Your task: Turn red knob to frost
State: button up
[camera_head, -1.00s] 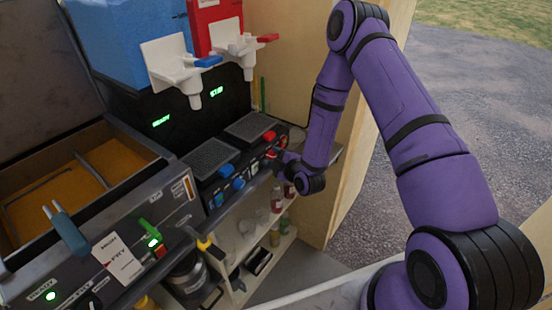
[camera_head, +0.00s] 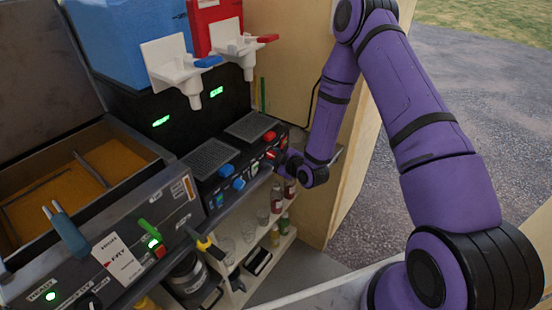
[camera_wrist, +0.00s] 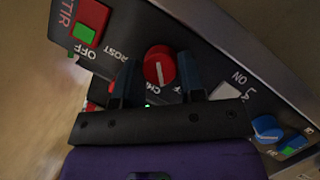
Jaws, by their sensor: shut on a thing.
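The red knob (camera_wrist: 159,66) sits on the dark front panel, with a white pointer line on its face. Its line runs roughly up and down in the wrist view. The printed word FROST (camera_wrist: 117,53) is beside it to the left, and another label below is partly hidden by my gripper. My gripper (camera_wrist: 160,78) has one finger on each side of the knob and is shut on it. In the head view my gripper (camera_head: 284,160) reaches the right end of the machine's front panel, where the knob is small and mostly covered.
A red and green STIR switch (camera_wrist: 88,22) is left of the knob. A blue knob (camera_wrist: 266,128) is at the lower right. Red and blue tanks with white taps (camera_head: 238,46) stand above the panel. Shelves with bottles (camera_head: 277,200) are below. A wooden wall (camera_head: 345,215) is close at right.

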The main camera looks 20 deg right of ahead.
jog(key=shift+w+d+f+m+g+y, duration=0.15)
jog(key=shift+m+g+y, duration=0.9)
jog(key=shift+m, duration=1.3)
jog(key=shift+d+r+m+g+y, duration=0.15)
jog(key=shift+m+g+y, duration=0.4)
jog(key=shift+m+y, duration=1.4)
jog(key=shift+w+d+f+m+g+y, duration=0.15)
jog(key=shift+m+g+y, duration=0.7)
jog(key=shift+m, duration=1.85)
jog(key=o, duration=0.6)
jog(key=shift+o, duration=0.2)
jog(key=v, duration=1)
jog(key=shift+s+d, duration=0.25)
jog(key=shift+d, duration=0.05)
